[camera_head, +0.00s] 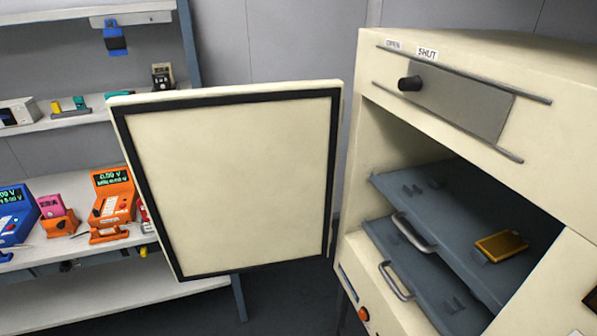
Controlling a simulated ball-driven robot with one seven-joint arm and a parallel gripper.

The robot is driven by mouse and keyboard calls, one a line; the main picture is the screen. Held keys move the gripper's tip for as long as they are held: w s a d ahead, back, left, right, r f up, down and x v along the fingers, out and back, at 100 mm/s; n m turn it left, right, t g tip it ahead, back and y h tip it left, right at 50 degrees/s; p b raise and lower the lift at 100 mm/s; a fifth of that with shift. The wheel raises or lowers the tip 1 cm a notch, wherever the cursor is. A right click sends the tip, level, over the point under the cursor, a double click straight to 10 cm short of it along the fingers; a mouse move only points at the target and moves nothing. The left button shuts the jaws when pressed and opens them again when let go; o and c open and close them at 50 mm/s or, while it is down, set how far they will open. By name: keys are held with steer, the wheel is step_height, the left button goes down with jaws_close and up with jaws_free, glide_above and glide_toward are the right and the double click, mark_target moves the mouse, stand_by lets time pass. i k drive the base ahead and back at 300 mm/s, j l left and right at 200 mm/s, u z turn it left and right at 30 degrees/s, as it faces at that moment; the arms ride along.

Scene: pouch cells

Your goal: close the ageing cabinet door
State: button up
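The ageing cabinet (560,195) is a cream box at the right of the head view. Its door (235,180), a cream panel with a black seal around its inner face, stands wide open to the left of the opening. Inside the cabinet are two grey trays, an upper one (455,218) and a lower one (430,285), each with a handle at the front. A small orange-yellow pouch cell (501,246) lies on the upper tray. A slider plate with a black knob (410,83) sits above the opening, below OPEN and SHUT labels. My gripper is not in view.
Shelves with blue and orange meters (112,203) and small items stand behind the door at the left. An orange-red button (363,314) is on the cabinet's lower front. Dark floor (290,295) shows below the door.

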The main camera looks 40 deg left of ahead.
mark_target(234, 179)
steer(key=j+z, duration=0.15)
steer(key=j, duration=1.4)
steer(key=k+j+z, duration=0.15)
steer(key=j, duration=1.4)
steer(key=i, duration=0.1)
